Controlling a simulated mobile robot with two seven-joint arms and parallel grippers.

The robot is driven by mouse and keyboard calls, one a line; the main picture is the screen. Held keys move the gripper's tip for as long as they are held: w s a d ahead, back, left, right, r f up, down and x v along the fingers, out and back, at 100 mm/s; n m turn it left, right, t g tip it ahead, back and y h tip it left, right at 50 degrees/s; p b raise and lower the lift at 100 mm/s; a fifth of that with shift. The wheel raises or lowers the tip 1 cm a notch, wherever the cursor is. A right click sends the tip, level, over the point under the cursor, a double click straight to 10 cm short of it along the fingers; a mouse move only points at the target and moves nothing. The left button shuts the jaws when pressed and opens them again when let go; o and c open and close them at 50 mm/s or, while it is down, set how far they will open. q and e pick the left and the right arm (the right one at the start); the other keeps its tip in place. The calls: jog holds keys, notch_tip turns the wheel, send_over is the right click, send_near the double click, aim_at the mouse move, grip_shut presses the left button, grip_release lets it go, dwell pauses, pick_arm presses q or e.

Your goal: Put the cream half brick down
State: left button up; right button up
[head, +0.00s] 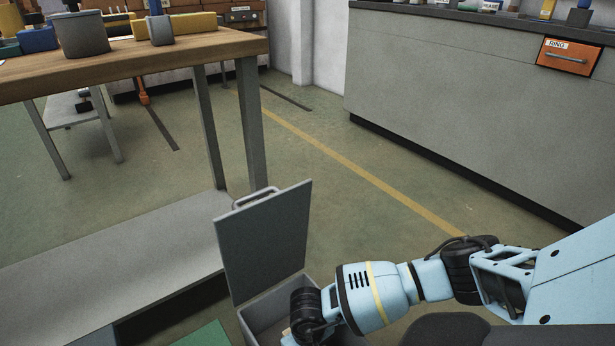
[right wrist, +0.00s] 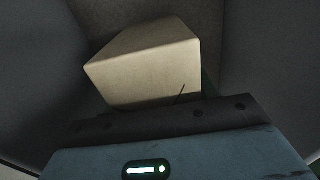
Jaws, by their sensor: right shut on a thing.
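The cream half brick (right wrist: 145,62) fills the upper middle of the right wrist view, just beyond the dark edge of my right gripper (right wrist: 170,112). My right gripper is shut on it; the fingertips themselves are hard to make out. Dark grey surfaces surround the brick on the sides and behind. In the head view my right arm reaches down into an open grey box (head: 262,322) with its lid (head: 265,240) standing up. The gripper and brick are hidden there by the arm and the frame edge. My left gripper is in neither view.
A wooden table (head: 130,62) with a grey bin (head: 82,36) and blocks stands at upper left. A low grey shelf (head: 110,265) lies beneath it. A grey counter (head: 450,90) with an orange drawer (head: 568,58) stands at right. The floor between is clear.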

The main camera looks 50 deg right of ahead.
jog(key=shift+f, duration=0.1)
jog(key=o, duration=1.4)
jog(key=shift+o, duration=0.2)
notch_tip(320, 180, up, 12)
jog(key=p, duration=0.4)
jog(key=shift+p, duration=0.4)
